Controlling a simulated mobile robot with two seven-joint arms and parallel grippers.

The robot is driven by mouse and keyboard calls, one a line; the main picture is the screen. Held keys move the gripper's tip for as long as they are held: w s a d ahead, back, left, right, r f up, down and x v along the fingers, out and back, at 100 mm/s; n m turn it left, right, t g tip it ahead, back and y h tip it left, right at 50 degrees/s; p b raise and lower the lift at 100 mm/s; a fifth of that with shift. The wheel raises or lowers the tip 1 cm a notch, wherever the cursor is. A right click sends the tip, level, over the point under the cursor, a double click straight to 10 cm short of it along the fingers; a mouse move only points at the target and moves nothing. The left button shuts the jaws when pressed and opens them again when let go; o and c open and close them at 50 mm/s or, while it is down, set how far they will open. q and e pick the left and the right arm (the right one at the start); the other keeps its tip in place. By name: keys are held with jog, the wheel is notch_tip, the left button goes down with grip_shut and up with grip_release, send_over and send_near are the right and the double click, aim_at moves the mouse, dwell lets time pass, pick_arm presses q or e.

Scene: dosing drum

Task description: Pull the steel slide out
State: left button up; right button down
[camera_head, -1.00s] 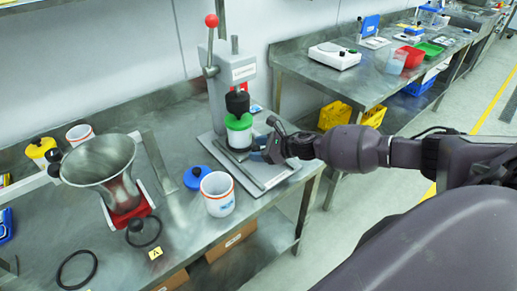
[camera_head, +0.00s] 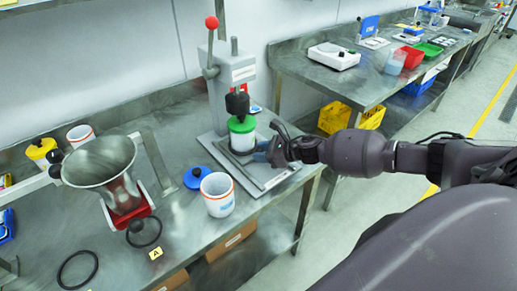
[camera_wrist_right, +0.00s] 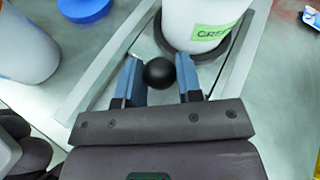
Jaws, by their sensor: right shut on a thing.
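The steel slide (camera_wrist_right: 206,76) lies between the raised rails of the press base, partly hidden by my gripper. Its round black knob (camera_wrist_right: 158,74) sits between my right gripper's fingers (camera_wrist_right: 157,66) in the wrist view. In the head view my right gripper (camera_head: 264,154) is at the front of the press, shut on the knob. A white jar (camera_head: 242,140) with a green lid stands upright on the slide, in a black ring (camera_wrist_right: 168,42), under the black press head (camera_head: 237,103). The jar's label reads "GREE…" in the wrist view. My left gripper is not in view.
An open white jar (camera_head: 218,196) and a blue lid (camera_head: 197,178) stand left of the press base. A steel funnel (camera_head: 100,160) on a red stand is further left. Black rings lie near the table's front. Free floor is at the right.

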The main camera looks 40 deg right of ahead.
jog(key=s, duration=0.4)
jog(key=s+p, duration=0.1)
jog(key=s, duration=0.3)
jog(key=s+p, duration=0.1)
jog(key=s, duration=0.3)
jog(key=shift+d, duration=0.4)
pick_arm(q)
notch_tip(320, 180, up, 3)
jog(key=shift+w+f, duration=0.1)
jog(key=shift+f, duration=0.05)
pick_arm(e)
jog(key=shift+f, duration=0.1)
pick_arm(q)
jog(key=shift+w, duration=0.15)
pick_arm(e)
jog(key=shift+s, duration=0.1)
jog(key=c, duration=1)
grip_release()
jog(key=shift+o, duration=1.1)
jog(key=shift+s, duration=0.15)
jog(key=shift+d, duration=0.15)
